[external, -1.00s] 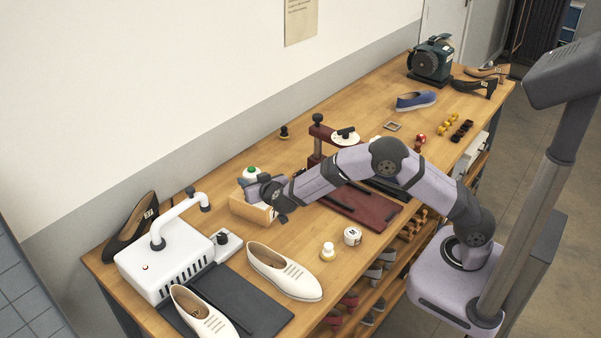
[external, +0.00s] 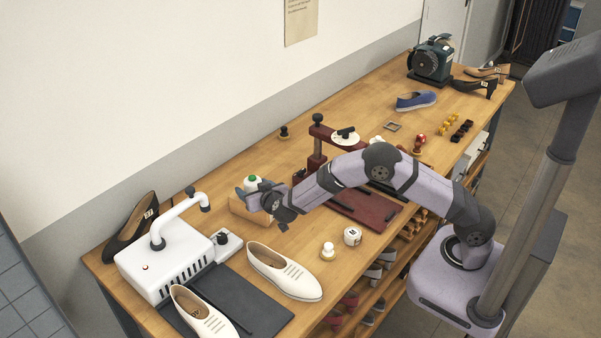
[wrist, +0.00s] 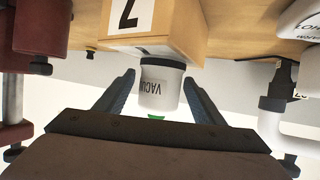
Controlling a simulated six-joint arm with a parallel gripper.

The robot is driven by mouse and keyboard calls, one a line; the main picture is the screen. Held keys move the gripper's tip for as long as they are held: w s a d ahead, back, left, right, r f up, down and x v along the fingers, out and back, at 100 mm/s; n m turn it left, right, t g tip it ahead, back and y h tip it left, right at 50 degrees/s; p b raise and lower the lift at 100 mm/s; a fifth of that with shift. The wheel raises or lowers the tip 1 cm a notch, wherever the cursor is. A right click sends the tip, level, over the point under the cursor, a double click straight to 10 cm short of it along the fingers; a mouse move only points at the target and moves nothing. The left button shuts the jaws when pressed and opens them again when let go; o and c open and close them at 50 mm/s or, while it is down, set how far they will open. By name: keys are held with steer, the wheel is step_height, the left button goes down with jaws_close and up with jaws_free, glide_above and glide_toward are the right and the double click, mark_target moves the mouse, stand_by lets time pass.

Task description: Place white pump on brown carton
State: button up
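The white pump (external: 252,184) is a small canister with a green top and a dark base ring. In the wrist view the white pump (wrist: 158,90) shows upside down, with lettering that starts "VACU". Its base meets the top edge of the brown carton (external: 247,212), and it looks upright there. The carton (wrist: 180,22) bears a large black character on a white label. My gripper (wrist: 160,78) has a finger on each side of the pump, with a thin gap showing at both sides. In the external view my gripper (external: 247,188) partly hides the pump and carton.
A white machine with a curved arm (external: 165,262) stands left of the carton. A dark red press (external: 318,150) stands to the right.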

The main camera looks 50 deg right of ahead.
steer(key=shift+r, duration=0.15)
steer(key=b+v, duration=0.2)
steer(key=v, duration=1)
steer(key=shift+w, duration=0.1)
steer(key=s+d+f+n+g+y, duration=0.1)
steer(key=s+d+g, duration=0.3)
steer(key=s, duration=0.7)
steer(key=s+d+f+n+g+y, duration=0.2)
steer(key=s+d+f+g, duration=0.2)
steer(key=s+d, duration=0.3)
steer(key=s+d+f+n+g+y, duration=0.1)
steer(key=s+d, duration=0.5)
steer(key=s, duration=0.9)
step_height(320, 180, down, 2)
steer(key=g+y, duration=0.1)
steer(key=g, duration=0.2)
steer(key=shift+g, duration=0.3)
